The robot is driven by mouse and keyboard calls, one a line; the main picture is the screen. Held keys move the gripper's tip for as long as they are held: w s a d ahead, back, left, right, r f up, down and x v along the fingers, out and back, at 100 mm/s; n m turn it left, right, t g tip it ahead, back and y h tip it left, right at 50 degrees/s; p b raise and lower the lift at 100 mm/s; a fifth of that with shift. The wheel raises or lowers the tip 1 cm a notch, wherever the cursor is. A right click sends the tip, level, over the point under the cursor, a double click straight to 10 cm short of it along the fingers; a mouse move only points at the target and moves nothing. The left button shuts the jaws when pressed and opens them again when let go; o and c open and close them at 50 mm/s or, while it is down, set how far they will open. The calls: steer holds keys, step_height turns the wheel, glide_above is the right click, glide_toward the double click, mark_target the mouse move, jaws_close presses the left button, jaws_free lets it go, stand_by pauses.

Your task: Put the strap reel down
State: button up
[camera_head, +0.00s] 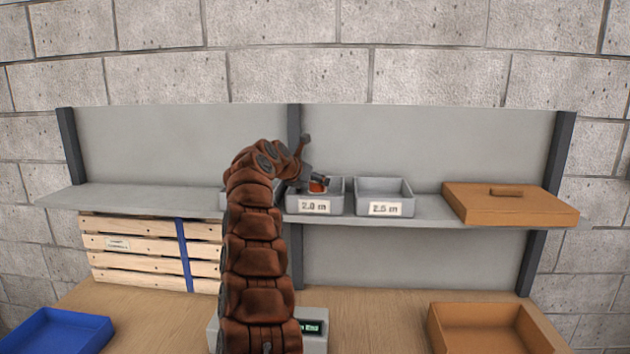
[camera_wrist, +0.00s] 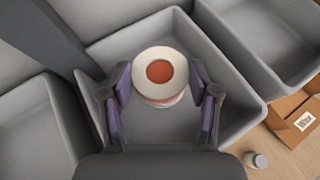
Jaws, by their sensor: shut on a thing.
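The strap reel (camera_wrist: 160,72) has a pale round flange and an orange-red centre. In the wrist view it sits between the two fingers of my gripper (camera_wrist: 160,78), which is shut on it. Below and around it is the grey bin (camera_wrist: 233,118). In the head view this bin, labelled 2.0 m (camera_head: 315,206), stands on the shelf, and my gripper (camera_head: 314,180) reaches into its opening. Only a small orange patch of the reel (camera_head: 317,187) shows there. I cannot tell whether the reel touches the bin floor.
A grey bin labelled 2.5 m (camera_head: 384,196) stands to the right. Another bin (camera_head: 228,200) is partly hidden behind my arm. A brown lid (camera_head: 512,204) lies on the shelf (camera_head: 150,199). Below are a blue tray (camera_head: 55,332), a slatted wooden stack (camera_head: 130,250) and an open brown box (camera_head: 485,325).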

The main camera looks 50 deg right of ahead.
steer(key=shift+f, duration=0.35)
steer(key=shift+f+b, duration=0.25)
steer(key=shift+b, duration=0.15)
steer(key=o, duration=1.3)
steer(key=shift+r, duration=0.15)
steer(key=shift+r+p, duration=0.25)
steer(key=shift+p, duration=0.05)
steer(key=b+v, duration=0.3)
steer(key=v, duration=0.9)
steer(key=shift+r+b, duration=0.15)
steer(key=shift+b, duration=0.15)
